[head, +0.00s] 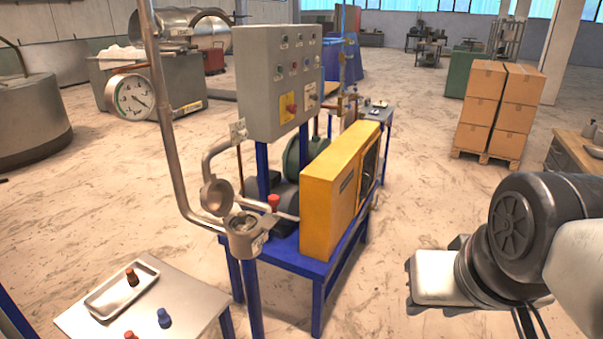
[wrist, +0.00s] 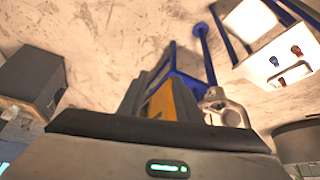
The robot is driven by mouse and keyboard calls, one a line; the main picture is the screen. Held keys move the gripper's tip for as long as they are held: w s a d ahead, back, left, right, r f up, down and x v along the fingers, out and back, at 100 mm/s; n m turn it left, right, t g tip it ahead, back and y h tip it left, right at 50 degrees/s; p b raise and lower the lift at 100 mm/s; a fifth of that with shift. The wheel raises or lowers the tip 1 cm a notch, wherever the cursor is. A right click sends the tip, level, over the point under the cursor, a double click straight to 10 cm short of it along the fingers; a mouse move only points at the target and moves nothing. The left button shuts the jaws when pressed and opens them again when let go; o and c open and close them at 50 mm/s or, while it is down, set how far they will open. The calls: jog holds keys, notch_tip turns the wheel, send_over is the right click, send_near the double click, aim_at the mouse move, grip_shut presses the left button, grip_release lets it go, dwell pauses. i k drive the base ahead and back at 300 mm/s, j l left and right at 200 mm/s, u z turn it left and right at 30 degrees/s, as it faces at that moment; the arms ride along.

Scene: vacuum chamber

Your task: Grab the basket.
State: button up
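No clear basket shape stands out. An open round metal housing (head: 245,234) sits at the blue stand's front left corner, its round lid (head: 216,196) swung up. Something grey shows inside its mouth; I cannot tell if it is the basket. The housing also appears in the wrist view (wrist: 228,112), beyond my gripper. My gripper (head: 424,280) is at the right in the head view, well apart from the housing, over open floor. In the wrist view its body and dark front edge (wrist: 160,130) fill the bottom.
A yellow box (head: 330,190) on the blue stand is between my gripper and the housing. A grey control cabinet (head: 275,82) rises behind. A small table (head: 190,300) holds a tray (head: 105,300) and small coloured plugs. Stacked cartons (head: 490,100) stand back right.

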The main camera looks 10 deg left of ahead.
aim_at(244, 224)
jog(key=i+u, duration=0.45)
jog(key=i+l+u, duration=0.15)
jog(key=i+u, duration=0.25)
jog(key=i+l+u, duration=0.25)
jog(key=u, duration=0.2)
jog(key=i+l+u, duration=0.4)
jog(key=k+l, duration=0.05)
